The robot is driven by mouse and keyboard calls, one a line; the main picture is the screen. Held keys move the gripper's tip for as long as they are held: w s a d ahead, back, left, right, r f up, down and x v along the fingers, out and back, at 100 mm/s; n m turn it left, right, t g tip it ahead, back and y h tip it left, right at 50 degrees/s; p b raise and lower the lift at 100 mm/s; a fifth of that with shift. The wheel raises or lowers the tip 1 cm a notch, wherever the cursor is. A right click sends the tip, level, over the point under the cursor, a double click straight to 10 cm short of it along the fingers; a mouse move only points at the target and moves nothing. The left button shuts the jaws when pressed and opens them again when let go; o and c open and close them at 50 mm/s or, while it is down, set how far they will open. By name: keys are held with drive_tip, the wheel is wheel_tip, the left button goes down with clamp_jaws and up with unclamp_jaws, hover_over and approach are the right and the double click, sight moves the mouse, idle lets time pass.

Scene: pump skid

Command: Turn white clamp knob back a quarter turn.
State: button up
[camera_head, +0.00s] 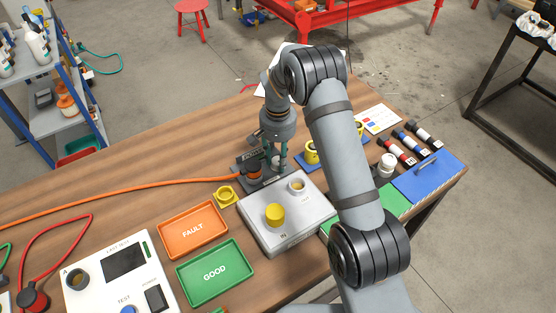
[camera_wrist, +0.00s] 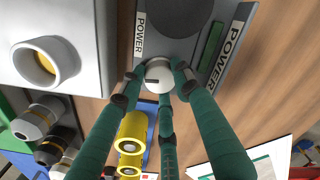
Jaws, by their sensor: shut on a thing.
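The white clamp knob (camera_wrist: 158,76) shows in the wrist view as a round white cap with a short dark mark. It sits at the edge of the grey power block (camera_wrist: 197,48), which bears POWER labels. My gripper (camera_wrist: 157,82) has green fingers closed around the knob, with fingertips touching its sides. In the head view my gripper (camera_head: 275,163) points down at the power block (camera_head: 262,183), and the knob is hidden behind the fingers.
A grey box (camera_head: 288,226) with a yellow cap (camera_head: 275,215) stands just in front. An orange cable (camera_head: 130,203) runs left from the block. Orange FAULT (camera_head: 193,229) and green GOOD (camera_head: 216,272) trays lie to the left. Yellow parts (camera_head: 312,152) stand close on the right.

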sight(278, 160)
drive_tip(key=n, duration=0.3)
drive_tip(key=shift+n, duration=2.2)
drive_tip(key=o, duration=1.1)
drive_tip(key=shift+o, duration=0.2)
wheel_tip(278, 160, up, 12)
